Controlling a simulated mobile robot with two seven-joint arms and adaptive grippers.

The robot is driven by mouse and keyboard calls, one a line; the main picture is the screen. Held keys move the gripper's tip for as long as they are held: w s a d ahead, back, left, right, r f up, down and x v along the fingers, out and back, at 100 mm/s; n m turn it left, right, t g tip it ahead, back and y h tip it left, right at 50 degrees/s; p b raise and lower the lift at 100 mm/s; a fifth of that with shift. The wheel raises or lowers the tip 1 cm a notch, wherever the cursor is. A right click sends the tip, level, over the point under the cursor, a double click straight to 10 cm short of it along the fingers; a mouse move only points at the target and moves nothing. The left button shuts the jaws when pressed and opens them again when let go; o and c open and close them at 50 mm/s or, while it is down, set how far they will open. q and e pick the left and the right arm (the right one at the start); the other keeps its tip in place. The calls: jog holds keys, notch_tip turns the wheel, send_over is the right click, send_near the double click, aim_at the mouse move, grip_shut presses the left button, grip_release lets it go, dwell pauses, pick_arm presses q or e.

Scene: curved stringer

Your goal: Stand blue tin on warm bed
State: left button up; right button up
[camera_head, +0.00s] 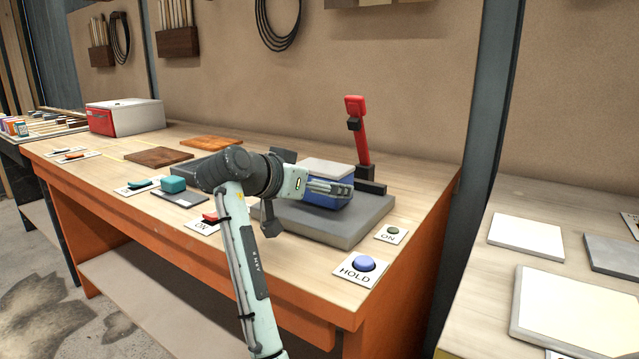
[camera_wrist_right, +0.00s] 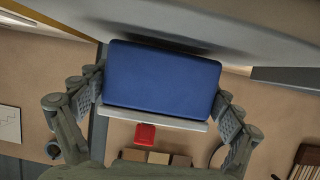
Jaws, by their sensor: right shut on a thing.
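The blue tin (camera_head: 335,203) with a pale lid is upright over the grey slab (camera_head: 345,234), which appears to be the warm bed. My right gripper (camera_head: 328,190) is shut on the tin from the side and covers part of it. In the right wrist view, the tin's blue face (camera_wrist_right: 162,78) sits between both finger pads of my right gripper (camera_wrist_right: 160,112). The tin's base is very close to the slab; I cannot tell whether they touch. My left gripper is not in view.
A red lever (camera_head: 361,135) stands behind the tin. A teal block (camera_head: 173,184) and brown boards (camera_head: 158,157) lie left. A second bench (camera_head: 480,302) stands right.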

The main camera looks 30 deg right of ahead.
jog(key=shift+f, duration=0.3)
dwell(0.5)
jog(key=o, duration=1.2)
jog(key=shift+f, duration=0.1)
jog(key=shift+a, duration=0.1)
jog(key=v, duration=1.2)
